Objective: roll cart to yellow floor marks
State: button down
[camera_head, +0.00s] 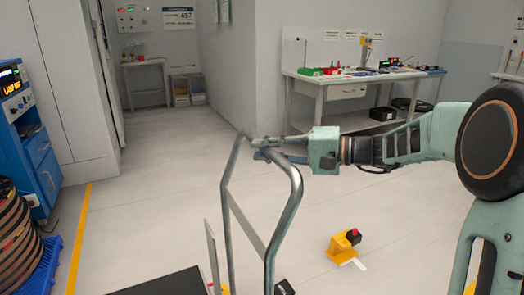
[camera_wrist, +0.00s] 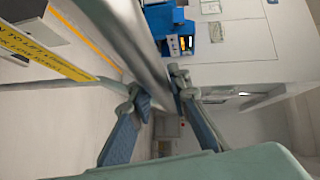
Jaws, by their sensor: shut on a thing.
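The cart shows in the head view as a tall grey metal push handle (camera_head: 287,222) above a dark deck (camera_head: 165,284) at the bottom edge. My gripper (camera_head: 262,149) is shut on the top of the handle. In the wrist view the handle bar (camera_wrist: 135,45) runs between my two fingers (camera_wrist: 160,95). A yellow label strip (camera_wrist: 45,48) with black print shows beside it. A yellow floor line (camera_head: 79,240) runs along the left floor. Small yellow and white pieces show by the deck, partly hidden by the cart. The deck's load is not visible.
A blue cabinet (camera_head: 40,165) and blue pallet (camera_head: 45,265) stand left. A workbench (camera_head: 320,82) stands at the back. Open floor lies ahead.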

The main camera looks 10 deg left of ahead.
jog(key=shift+w+d+r, duration=0.15)
jog(key=shift+d+r, duration=0.05)
jog(key=c, duration=1.9)
grip_release()
jog(key=shift+c, duration=0.2)
jog(key=shift+o, duration=0.7)
jog(key=shift+f, duration=0.1)
jog(key=v, duration=1.2)
jog(key=shift+f, duration=0.15)
